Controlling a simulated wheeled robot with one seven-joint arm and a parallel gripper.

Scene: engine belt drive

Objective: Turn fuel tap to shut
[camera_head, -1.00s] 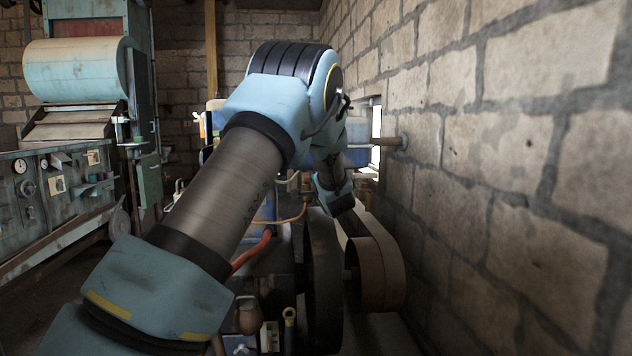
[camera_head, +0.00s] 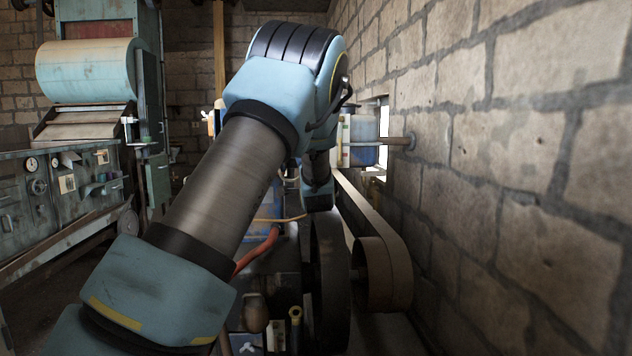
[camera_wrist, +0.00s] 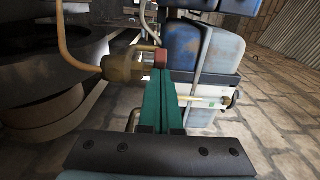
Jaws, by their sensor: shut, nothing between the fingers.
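In the wrist view, my gripper (camera_wrist: 162,75) shows its two green fingers together, with nothing between them. Just beyond the fingertips is a brass-coloured fitting (camera_wrist: 122,68) that looks like the fuel tap. Its small red end (camera_wrist: 160,57) appears right at the tips; I cannot tell whether they touch. A curved brass pipe (camera_wrist: 64,38) rises from the fitting's left. A thin lever or rod with a light stretch (camera_wrist: 205,100) runs right from behind the fingers; whether it belongs to the tap is unclear. In the head view my arm hides the tap and fingertips.
A blue-and-white tank (camera_head: 364,138) stands by the wall (camera_head: 530,160); a weathered blue container (camera_wrist: 220,58) shows in the wrist view. A dark flywheel (camera_head: 330,280) and belt (camera_head: 398,262) lie below my arm. A control panel (camera_head: 40,195) stands left.

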